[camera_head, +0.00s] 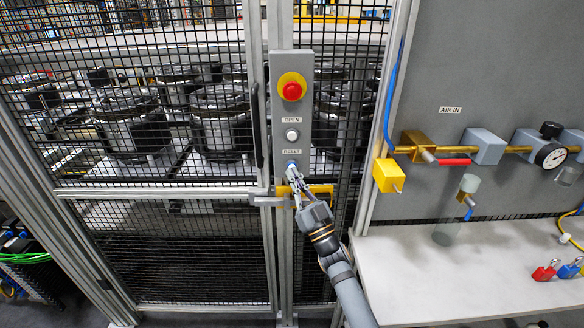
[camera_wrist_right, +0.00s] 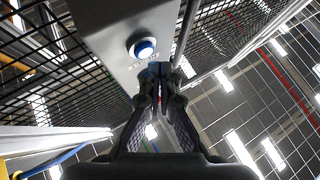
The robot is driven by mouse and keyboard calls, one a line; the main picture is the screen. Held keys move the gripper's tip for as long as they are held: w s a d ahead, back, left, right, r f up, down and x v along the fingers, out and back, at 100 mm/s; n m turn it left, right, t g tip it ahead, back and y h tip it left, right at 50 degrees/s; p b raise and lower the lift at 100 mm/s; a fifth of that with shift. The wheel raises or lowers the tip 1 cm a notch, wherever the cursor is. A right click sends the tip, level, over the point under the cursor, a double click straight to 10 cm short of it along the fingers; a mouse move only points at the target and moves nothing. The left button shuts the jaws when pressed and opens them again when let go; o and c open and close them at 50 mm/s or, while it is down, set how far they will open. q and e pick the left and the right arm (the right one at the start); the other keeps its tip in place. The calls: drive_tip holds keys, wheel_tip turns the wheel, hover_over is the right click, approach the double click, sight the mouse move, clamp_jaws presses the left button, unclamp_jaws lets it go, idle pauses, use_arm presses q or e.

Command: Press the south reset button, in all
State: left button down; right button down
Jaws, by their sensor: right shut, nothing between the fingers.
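A grey control box (camera_head: 291,100) is mounted on the fence post. Its blue reset button (camera_head: 291,164) sits low on the face, under the RESET label. My left gripper is not in view.
A red emergency stop (camera_head: 292,91) on yellow and a white OPEN button (camera_head: 292,135) sit above the reset button. A yellow latch (camera_head: 320,190) is beside my right gripper. Mesh fencing stands on both sides. A pale bench (camera_head: 470,265) is at right.

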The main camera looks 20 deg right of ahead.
idle(0.3)
drive_tip(key=shift+w+d, duration=0.1)
drive_tip(key=shift+w, duration=0.35)
drive_tip(key=shift+w+d, duration=0.15)
drive_tip(key=shift+w, duration=0.25)
idle(0.6)
drive_tip(key=shift+s, duration=0.1)
drive_tip(key=shift+s+a+p, duration=0.3)
drive_tip(key=shift+s+p, duration=0.1)
drive_tip(key=shift+s, duration=0.35)
